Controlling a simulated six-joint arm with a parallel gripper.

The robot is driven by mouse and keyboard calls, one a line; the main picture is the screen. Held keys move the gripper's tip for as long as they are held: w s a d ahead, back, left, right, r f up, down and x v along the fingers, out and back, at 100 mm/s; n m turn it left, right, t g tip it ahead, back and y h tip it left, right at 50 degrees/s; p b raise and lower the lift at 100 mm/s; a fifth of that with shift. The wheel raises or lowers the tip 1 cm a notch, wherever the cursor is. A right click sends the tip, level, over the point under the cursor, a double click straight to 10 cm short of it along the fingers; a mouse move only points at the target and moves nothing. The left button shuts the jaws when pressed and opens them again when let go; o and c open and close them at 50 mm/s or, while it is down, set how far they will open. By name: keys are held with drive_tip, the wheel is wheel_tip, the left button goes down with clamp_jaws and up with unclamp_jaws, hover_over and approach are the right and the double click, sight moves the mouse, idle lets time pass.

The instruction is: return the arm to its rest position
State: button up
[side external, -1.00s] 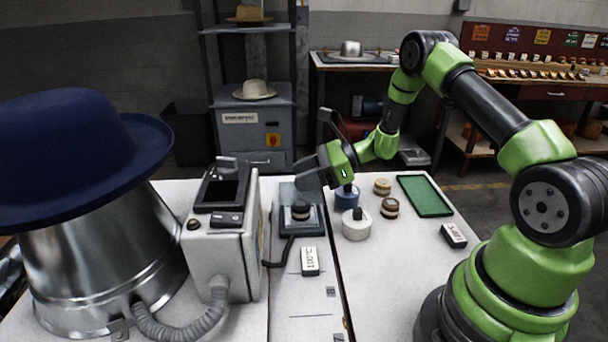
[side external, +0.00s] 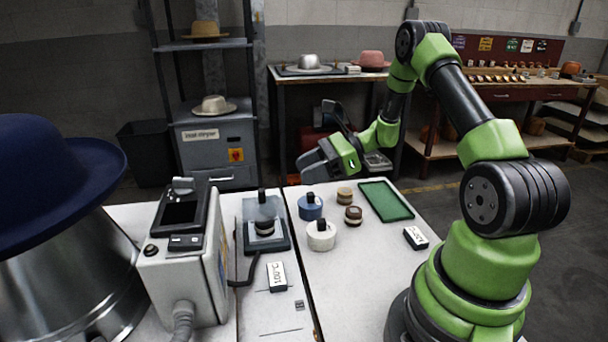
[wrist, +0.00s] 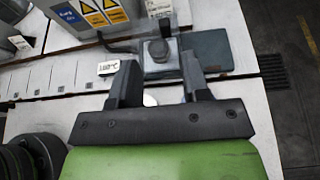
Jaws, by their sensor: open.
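My gripper (side external: 308,165) is raised over the far side of the white table, with its open fingers pointing left. It stands clear above the blue round pot (side external: 310,207) and holds nothing. In the wrist view my gripper (wrist: 158,72) shows two dark fingers spread apart with an empty gap. Beyond them lies a dark plate (wrist: 208,52) with a black-knobbed piece on it. The same piece (side external: 265,216) shows on its plate in the side view, apart from my gripper.
A control box (side external: 185,250) and a navy hat (side external: 50,170) on a metal form stand at the left. A white pot (side external: 321,236), two small stacked discs and a green tray (side external: 386,201) sit on the table (side external: 365,275). A shelf rack with hats stands behind.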

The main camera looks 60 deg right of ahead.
drive_tip(key=s+a+r+n+g, duration=0.2)
drive_tip(key=a+r+n+g, duration=0.2)
drive_tip(key=a+r+n, duration=0.35)
drive_tip(key=s+a+r+n+h, duration=0.3)
drive_tip(key=s+a+r+n, duration=0.1)
drive_tip(key=s+n, duration=0.3)
drive_tip(key=s+a+r+n+t+h, duration=0.1)
drive_tip(key=s+a+r+n+h, duration=0.3)
drive_tip(key=s+r+n, duration=0.3)
drive_tip(key=shift+s+n+t+h, duration=0.3)
drive_tip(key=shift+s+n, duration=0.45)
drive_tip(key=shift+s, duration=0.2)
